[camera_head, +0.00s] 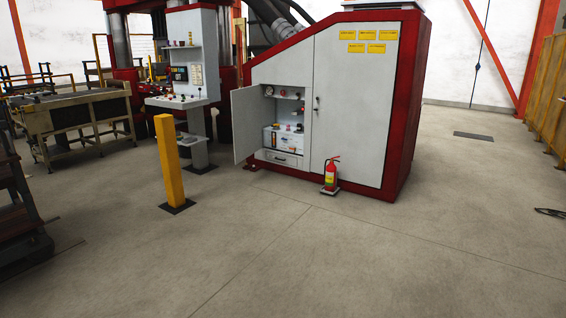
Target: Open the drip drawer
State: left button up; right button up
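The drip drawer (279,157) looks to be the low grey front with a small dark handle, at the bottom of the open compartment in the red and grey cabinet (352,100). Its front looks flush with the compartment, so it appears shut. The compartment's grey door (247,123) is swung open to the left. Valves and gauges (285,115) sit on shelves above the drawer, too small to make out well. Neither of my grippers is in view. The cabinet stands some way ahead, across open floor.
A yellow post (168,160) stands left of the open door. A red fire extinguisher (331,175) stands on the floor before the cabinet's right door. A control console (188,85) is behind the post. Dark racks (18,215) stand at far left. The floor (300,255) ahead is clear.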

aim_at(281, 158)
jog(key=i+u, duration=0.15)
jog(key=i, duration=3.3)
jog(key=i+j, duration=0.15)
jog(key=i, duration=3.4)
jog(key=l+z, duration=0.05)
